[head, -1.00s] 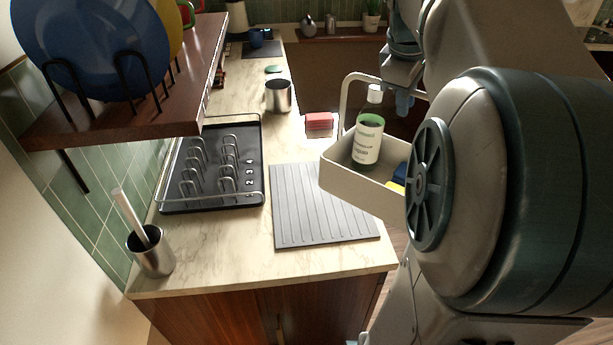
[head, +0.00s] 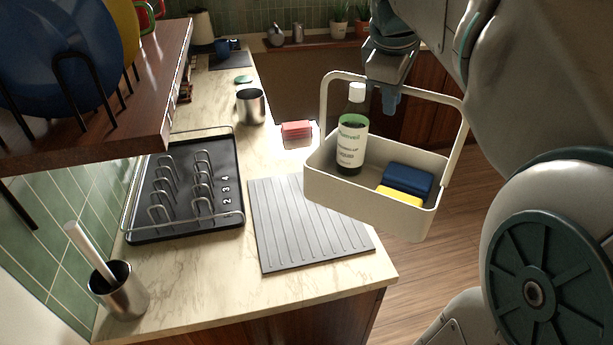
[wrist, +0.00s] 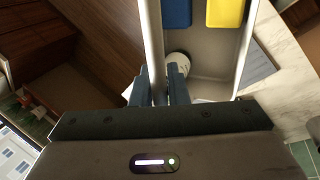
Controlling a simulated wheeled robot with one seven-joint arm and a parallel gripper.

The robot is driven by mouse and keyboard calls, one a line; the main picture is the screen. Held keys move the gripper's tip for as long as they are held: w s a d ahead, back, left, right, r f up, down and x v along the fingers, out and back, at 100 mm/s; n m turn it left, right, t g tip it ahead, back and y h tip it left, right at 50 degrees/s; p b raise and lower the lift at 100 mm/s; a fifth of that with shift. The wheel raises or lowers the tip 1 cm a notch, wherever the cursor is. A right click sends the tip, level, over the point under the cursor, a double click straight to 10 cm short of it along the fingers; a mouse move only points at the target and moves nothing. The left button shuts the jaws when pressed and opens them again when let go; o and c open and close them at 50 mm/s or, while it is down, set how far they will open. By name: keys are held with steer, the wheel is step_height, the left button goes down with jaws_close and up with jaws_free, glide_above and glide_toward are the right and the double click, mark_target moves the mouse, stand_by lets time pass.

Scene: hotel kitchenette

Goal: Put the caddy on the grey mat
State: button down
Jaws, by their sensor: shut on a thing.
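The cream caddy (head: 350,196) hangs from my gripper (head: 388,100), which is shut on the top bar of its handle. It holds an upright green bottle (head: 352,140) with a white cap, a blue block (head: 408,179) and a yellow block (head: 400,197). The ribbed grey mat (head: 300,232) lies flat and bare on the counter, left of the caddy in the head view. The caddy appears raised, over or beyond the counter's right edge. In the wrist view, the fingers (wrist: 160,88) close on the handle, with the caddy's inside (wrist: 212,60) beyond.
A black dish rack (head: 190,190) stands left of the mat. A steel cup (head: 251,105) and red sponges (head: 296,130) are behind it. A steel holder with a brush (head: 119,290) stands front left. A wooden shelf with plates (head: 110,120) overhangs the left side.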

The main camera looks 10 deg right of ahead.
steer(key=w+a+f, duration=0.6)
steer(key=a+f, duration=0.3)
steer(key=f, duration=0.1)
steer(key=shift+w+a+f+p, duration=0.2)
steer(key=shift+f+p, duration=0.1)
steer(key=shift+p, duration=0.1)
steer(key=c, duration=1.8)
jaws_free()
steer(key=shift+f, duration=0.15)
steer(key=o, duration=0.4)
steer(key=shift+s, duration=0.1)
steer(key=v, duration=1.2)
steer(key=s+f+m+y, duration=0.1)
steer(key=s+f+m, duration=0.3)
steer(key=s+f, duration=0.3)
steer(key=s+f+m+y, duration=0.2)
steer(key=s+f+m, duration=0.3)
steer(key=f, duration=0.8)
steer(key=s, duration=0.3)
steer(key=shift+s+f, duration=0.3)
